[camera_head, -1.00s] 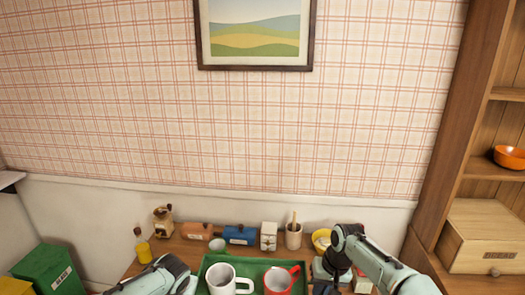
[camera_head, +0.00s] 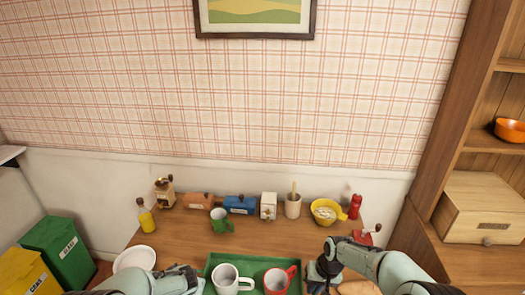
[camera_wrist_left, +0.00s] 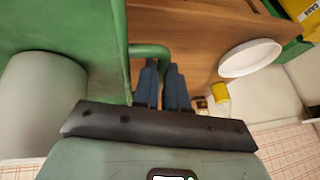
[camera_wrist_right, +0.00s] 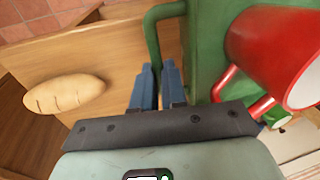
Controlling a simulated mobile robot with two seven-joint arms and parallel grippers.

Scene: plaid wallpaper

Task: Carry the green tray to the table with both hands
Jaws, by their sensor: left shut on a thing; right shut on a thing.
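The green tray (camera_head: 252,262) is low in the head view, over the near part of the wooden table (camera_head: 170,238). Whether it touches the tabletop I cannot tell. A white mug (camera_head: 226,277) and a red mug (camera_head: 276,281) stand upright on it. My left gripper (camera_wrist_left: 161,70) is shut on the tray's left handle (camera_wrist_left: 150,50). My right gripper (camera_wrist_right: 156,72) is shut on the right handle (camera_wrist_right: 152,32); it also shows in the head view (camera_head: 322,272). The tray's near edge is out of the head view.
A white plate (camera_head: 134,259) lies left of the tray, a bread loaf (camera_wrist_right: 64,94) to the right. A green mug (camera_head: 221,222) stands beyond it. Bare wood shows between.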

